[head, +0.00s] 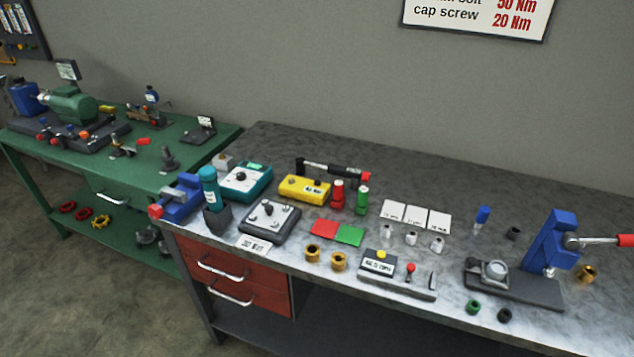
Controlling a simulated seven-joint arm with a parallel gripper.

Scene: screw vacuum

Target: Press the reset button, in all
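A grey tester box with a label plate (379,264) stands near the front edge of the grey workbench. A small yellow button (381,254) sits on its top. A red knob on a short stem (411,268) stands on the same base to the right. A yellow box (304,188) with dark parts on top and a teal box (246,182) with a white face stand further back left. No marking reading "reset" is legible, so I cannot tell which control is the reset button. My gripper is not in view.
A blue arbor press (553,242) with a red-tipped lever stands at the right. A blue vise (183,197) and a teal bottle (209,186) stand at the left. Red and green pads (349,235), white cards (416,217) and brass rings (339,262) lie mid-bench. The back right is clear.

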